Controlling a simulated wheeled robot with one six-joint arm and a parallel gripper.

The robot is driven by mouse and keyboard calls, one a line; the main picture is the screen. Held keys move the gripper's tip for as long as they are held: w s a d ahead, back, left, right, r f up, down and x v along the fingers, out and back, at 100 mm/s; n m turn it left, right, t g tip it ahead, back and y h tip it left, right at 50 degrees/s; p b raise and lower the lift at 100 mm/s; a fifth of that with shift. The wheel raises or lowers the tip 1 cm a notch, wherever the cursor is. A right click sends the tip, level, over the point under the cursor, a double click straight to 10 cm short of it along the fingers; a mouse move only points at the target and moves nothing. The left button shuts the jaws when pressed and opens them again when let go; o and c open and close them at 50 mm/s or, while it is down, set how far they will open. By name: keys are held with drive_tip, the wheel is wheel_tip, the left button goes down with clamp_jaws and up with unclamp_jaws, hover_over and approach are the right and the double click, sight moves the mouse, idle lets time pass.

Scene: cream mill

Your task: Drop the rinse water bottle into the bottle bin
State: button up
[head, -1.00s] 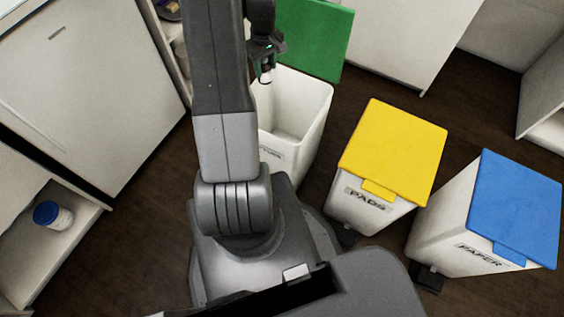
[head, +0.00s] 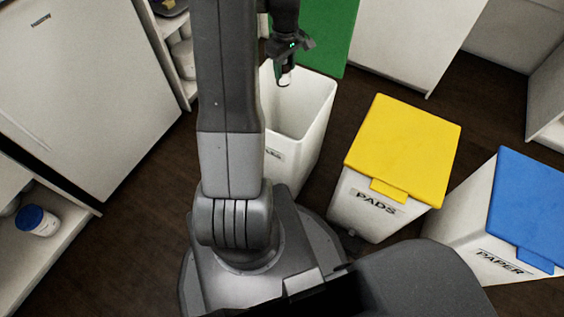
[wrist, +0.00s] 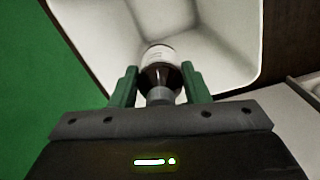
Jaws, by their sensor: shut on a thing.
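My gripper (head: 285,66) is shut on a small bottle. In the wrist view the bottle (wrist: 160,70) is dark with a pale label and a grey neck, and it sits between the green fingers (wrist: 158,88). In the head view only a small pale end of the bottle (head: 285,80) shows below the fingers. The open white bin (head: 318,110) with a raised green lid (head: 325,35) is below the gripper. The bottle is over its opening, and the wrist view shows the bin's pale inside (wrist: 210,40). The bin's label is mostly hidden by my arm.
A bin with a yellow lid (head: 405,150) marked PADS and one with a blue lid (head: 528,205) marked PAPER stand to the right, both shut. A blue-capped jar (head: 37,221) is on a shelf at left. White cabinets stand around the dark floor.

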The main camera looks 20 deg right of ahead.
drive_tip(key=shift+f+b, duration=0.35)
drive_tip(key=shift+f, duration=0.5)
drive_tip(key=o, duration=1.1)
wheel_tip(320, 180, up, 14)
drive_tip(key=p, duration=0.4)
drive_tip(key=shift+f, duration=0.1)
